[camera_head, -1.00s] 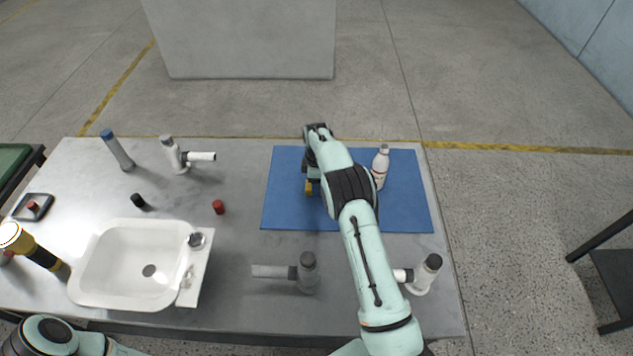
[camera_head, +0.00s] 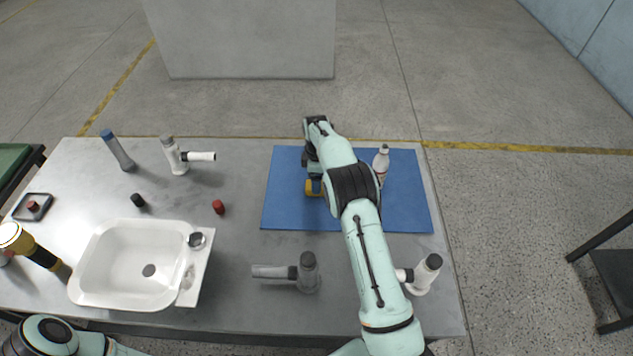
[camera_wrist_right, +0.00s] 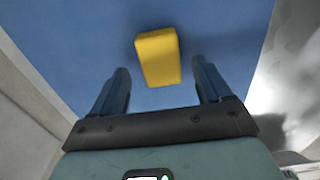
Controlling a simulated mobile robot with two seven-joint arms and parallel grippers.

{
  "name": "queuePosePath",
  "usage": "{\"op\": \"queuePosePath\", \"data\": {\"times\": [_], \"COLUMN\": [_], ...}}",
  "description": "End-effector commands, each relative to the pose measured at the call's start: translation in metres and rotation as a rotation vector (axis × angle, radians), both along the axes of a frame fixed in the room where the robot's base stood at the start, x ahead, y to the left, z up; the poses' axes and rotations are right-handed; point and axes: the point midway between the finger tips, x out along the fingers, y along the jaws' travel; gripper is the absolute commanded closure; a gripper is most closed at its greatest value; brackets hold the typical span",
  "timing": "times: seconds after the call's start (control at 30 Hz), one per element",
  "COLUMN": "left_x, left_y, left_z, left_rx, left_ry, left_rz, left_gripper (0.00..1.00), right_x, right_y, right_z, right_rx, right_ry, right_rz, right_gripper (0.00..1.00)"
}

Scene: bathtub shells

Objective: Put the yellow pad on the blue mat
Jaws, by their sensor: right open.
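The yellow pad (camera_wrist_right: 158,57) lies on the blue mat (camera_head: 400,215) in the right wrist view. It is just past the fingertips of my right gripper (camera_wrist_right: 163,80), with blue mat showing on both sides of it. The two fingers are apart and neither touches the pad in this view. In the head view, part of the pad (camera_head: 313,188) shows beneath my right gripper; my forearm covers some of the mat's middle. Only a piece of my left arm shows at the bottom left; its gripper is out of view.
A white bottle (camera_head: 380,164) stands on the mat right of my arm. A white basin (camera_head: 125,292), a grey tap (camera_head: 303,272), white taps (camera_head: 178,158) (camera_head: 424,272), a red cap (camera_head: 218,207) and a blue-topped cylinder (camera_head: 117,150) are on the table. Table between basin and mat is partly clear.

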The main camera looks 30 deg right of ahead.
Motion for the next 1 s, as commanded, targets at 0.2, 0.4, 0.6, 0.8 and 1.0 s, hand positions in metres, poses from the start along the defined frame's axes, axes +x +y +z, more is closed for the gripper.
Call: {"op": "queuePosePath", "data": {"times": [0.2,0.4,0.6,0.8,1.0], "left_x": [0.0,0.0,0.0,0.0,0.0], "left_y": [0.0,0.0,0.0,0.0,0.0], "left_z": [0.0,0.0,0.0,0.0,0.0], "left_rx": [0.0,0.0,0.0,0.0,0.0], "left_ry": [0.0,0.0,0.0,0.0,0.0], "left_rz": [0.0,0.0,0.0,0.0,0.0], "left_gripper": [0.15,0.15,0.15,0.15,0.15], "right_x": [0.001,0.001,0.0,0.0,0.0], "right_y": [0.001,0.0,0.001,0.001,0.001], "right_z": [0.051,0.083,0.095,0.095,0.095], "right_rx": [0.0,0.0,0.001,0.001,0.001], "right_ry": [-0.006,-0.004,-0.001,-0.001,-0.001], "right_rz": [0.0,0.001,0.0,0.0,0.0], "right_gripper": [0.22,0.22,0.22,0.22,0.22]}}
